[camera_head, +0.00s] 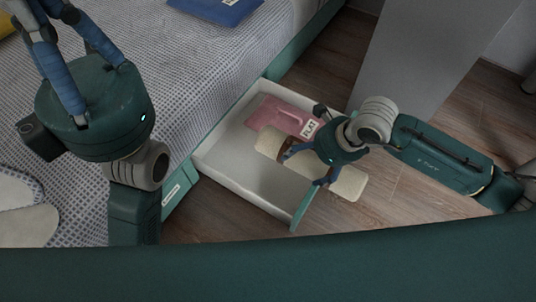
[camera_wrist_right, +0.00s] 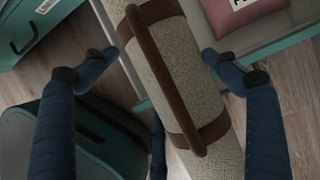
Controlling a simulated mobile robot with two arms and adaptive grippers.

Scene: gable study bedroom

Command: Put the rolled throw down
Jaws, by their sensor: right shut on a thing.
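The rolled throw (camera_head: 348,183) is a beige roll with brown straps. It lies across the view over the open drawer (camera_head: 228,129), with its right end past the drawer's front panel. My right gripper (camera_head: 303,167) is above the roll, its blue fingers on either side of it, shut on it. The right wrist view shows the throw (camera_wrist_right: 172,66) with a brown strap handle between the fingers. Whether its underside touches the drawer is hidden. My left gripper (camera_head: 48,12) is over the bed, fingers apart and empty, tips near the top edge.
A pink item (camera_head: 280,116) with a white label lies in the drawer's far part. The drawer's near left floor is bare. The bed (camera_head: 190,75) is on the left, with a blue folder (camera_head: 218,8) on it. Wooden floor (camera_head: 405,190) is free at right, below a grey panel.

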